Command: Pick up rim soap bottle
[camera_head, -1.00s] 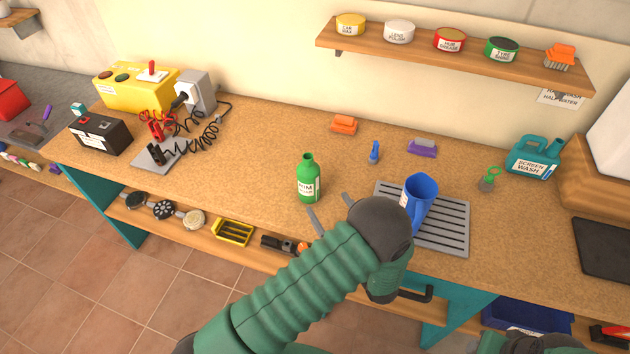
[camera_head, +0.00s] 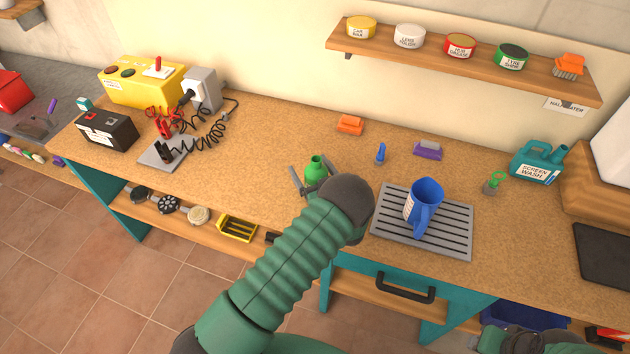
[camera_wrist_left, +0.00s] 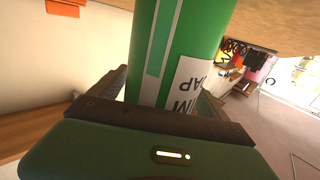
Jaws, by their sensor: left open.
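The green rim soap bottle (camera_head: 316,170) stands upright on the workbench near its front edge. In the head view its lower part is hidden by my left gripper (camera_head: 305,182), whose fingers reach to either side of it. In the left wrist view the bottle (camera_wrist_left: 178,50) fills the middle, with its white label partly visible. The left gripper (camera_wrist_left: 160,112) is open, with the bottle between its fingers. My right gripper cannot be made out; only a dark green arm part shows at the bottom right of the head view.
A blue jug (camera_head: 424,197) stands on a grey slatted tray (camera_head: 450,240) to the right. An orange brush (camera_head: 350,124), a blue nozzle (camera_head: 381,153) and a purple brush (camera_head: 428,150) lie behind. A teal screen wash can (camera_head: 537,163) stands further right.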

